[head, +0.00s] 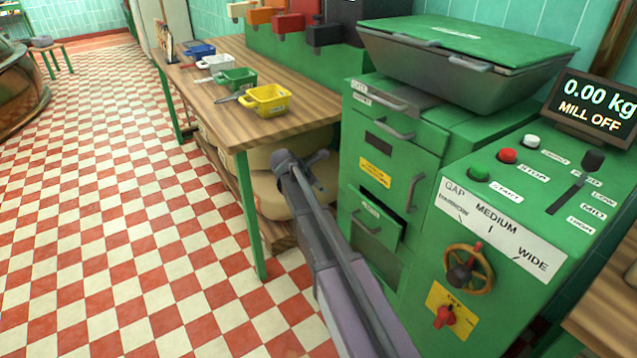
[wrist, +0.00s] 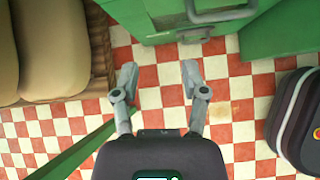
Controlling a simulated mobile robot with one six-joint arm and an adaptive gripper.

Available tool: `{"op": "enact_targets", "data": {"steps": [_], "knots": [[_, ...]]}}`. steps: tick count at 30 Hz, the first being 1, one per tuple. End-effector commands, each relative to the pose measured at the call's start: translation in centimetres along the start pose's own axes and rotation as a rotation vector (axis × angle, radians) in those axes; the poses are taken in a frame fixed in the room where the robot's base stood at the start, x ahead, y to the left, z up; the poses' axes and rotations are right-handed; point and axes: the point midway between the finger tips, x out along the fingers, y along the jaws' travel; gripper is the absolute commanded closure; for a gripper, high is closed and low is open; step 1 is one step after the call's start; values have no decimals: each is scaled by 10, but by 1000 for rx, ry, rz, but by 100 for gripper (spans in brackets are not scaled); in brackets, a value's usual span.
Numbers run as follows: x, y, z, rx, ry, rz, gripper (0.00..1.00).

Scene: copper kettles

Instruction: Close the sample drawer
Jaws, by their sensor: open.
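The sample drawer (head: 368,226) is a small green drawer low in the front of the green mill cabinet. It is pulled partly out, with a dark gap above and behind its front and a metal handle on it. My gripper (head: 308,172) is in front of the cabinet, to the left of the drawer and apart from it. In the wrist view, my gripper (wrist: 158,78) has its fingers spread with only floor between them. A green drawer front with a metal handle (wrist: 222,14) shows just beyond the fingertips; its label is not readable.
A wooden table (head: 215,112) with colored scoops stands left of the cabinet (head: 440,128). Its green leg (head: 250,215) is near my arm. Sacks (head: 270,190) lie under the table, also at left in the wrist view (wrist: 50,45). Checkered floor is clear at left.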

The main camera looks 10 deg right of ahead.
Motion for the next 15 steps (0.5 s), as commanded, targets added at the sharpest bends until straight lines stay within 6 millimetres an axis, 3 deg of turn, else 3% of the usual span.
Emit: {"op": "enact_targets", "data": {"steps": [15], "knots": [[-1, -128, -34, 749, 259, -175, 43]]}}
